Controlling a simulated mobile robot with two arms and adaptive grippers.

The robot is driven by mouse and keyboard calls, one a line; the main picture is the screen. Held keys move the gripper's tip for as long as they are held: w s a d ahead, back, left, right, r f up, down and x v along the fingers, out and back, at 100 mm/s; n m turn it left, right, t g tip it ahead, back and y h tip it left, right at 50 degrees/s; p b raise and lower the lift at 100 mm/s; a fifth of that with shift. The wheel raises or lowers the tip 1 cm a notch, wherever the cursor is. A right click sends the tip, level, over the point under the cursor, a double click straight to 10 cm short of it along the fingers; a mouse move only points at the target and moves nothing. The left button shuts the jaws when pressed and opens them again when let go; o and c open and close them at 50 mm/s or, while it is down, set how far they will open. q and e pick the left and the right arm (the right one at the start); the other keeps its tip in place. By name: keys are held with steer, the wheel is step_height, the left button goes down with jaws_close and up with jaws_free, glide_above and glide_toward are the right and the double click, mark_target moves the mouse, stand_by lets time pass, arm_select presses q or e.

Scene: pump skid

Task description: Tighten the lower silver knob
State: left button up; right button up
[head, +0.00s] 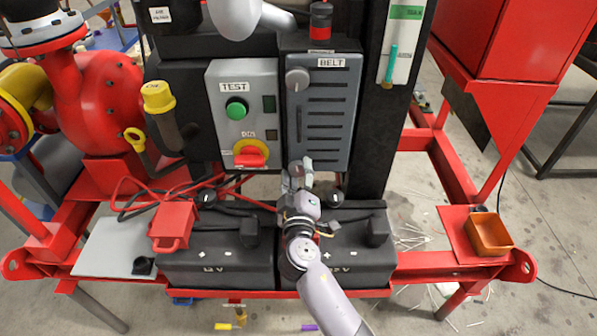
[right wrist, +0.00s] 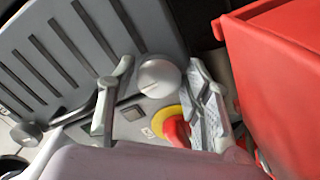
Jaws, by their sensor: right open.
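The lower silver knob (right wrist: 158,76) is a round pale grey knob at the lower end of the grey BELT guard (head: 342,120). In the right wrist view it sits between the two fingertips of my right gripper (right wrist: 160,82), which is open with a finger on each side. I cannot tell if either finger touches it. In the head view my right gripper (head: 298,178) is in front of the guard's lower left corner and mostly covers this knob. The upper silver knob (head: 297,80) is in clear sight at the guard's upper left. My left gripper is not in view.
The TEST box (head: 227,130), with a green button (head: 236,109) and a red and yellow switch (head: 250,154), is close left of the guard. Black batteries (head: 216,262) lie below my right gripper. A red box (right wrist: 275,75) fills the wrist view's right side.

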steer(key=shift+w, duration=0.1)
steer(key=shift+c, duration=0.4)
steer(key=c, duration=0.8)
